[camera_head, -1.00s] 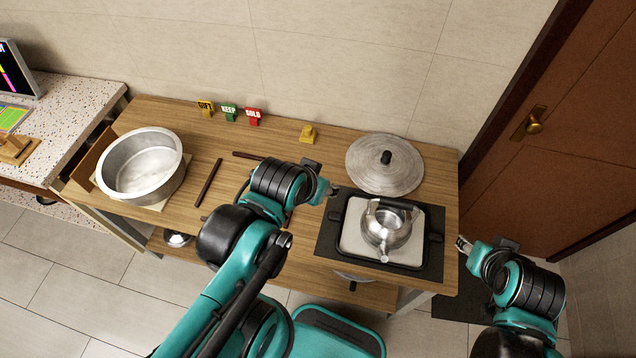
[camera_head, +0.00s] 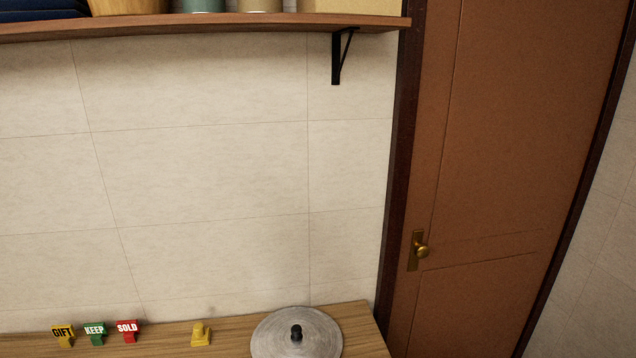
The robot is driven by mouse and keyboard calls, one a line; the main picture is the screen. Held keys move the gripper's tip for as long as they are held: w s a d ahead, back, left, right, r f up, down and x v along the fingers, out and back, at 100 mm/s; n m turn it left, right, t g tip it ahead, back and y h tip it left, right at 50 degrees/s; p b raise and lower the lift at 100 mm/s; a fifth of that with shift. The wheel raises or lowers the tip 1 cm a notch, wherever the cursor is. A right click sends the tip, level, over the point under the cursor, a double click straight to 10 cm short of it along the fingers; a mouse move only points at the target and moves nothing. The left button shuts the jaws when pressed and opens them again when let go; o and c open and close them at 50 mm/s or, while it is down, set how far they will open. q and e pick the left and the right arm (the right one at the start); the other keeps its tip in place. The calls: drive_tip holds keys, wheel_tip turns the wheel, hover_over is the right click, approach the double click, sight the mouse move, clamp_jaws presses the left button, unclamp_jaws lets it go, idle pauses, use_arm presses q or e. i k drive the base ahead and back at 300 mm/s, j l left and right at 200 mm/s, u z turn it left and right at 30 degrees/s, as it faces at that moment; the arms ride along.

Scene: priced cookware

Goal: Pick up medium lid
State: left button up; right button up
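A round grey metal lid (camera_head: 272,337) with a black knob lies on the wooden table (camera_head: 226,336) at the bottom of the head view. Its lower edge is cut off by the frame. Whether it is the medium lid cannot be told from this view alone. Neither of my grippers is in view now.
Gift (camera_head: 63,334), keep (camera_head: 95,333) and sold (camera_head: 127,330) signs stand along the table's back edge, with a small yellow object (camera_head: 201,334) to their right. A wall shelf (camera_head: 250,27) holding several containers is above. A brown door (camera_head: 500,180) is at the right.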

sight(297, 335)
drive_tip(key=u, duration=0.45)
drive_tip(key=l+u, duration=0.15)
drive_tip(key=u, duration=0.35)
drive_tip(key=k+u, duration=0.1)
drive_tip(key=u, duration=0.35)
drive_tip(key=l+u, duration=0.1)
drive_tip(key=u, duration=0.85)
drive_tip(key=z, duration=2)
drive_tip(key=l, duration=0.4)
drive_tip(key=i+l, duration=0.1)
drive_tip(key=l, duration=0.3)
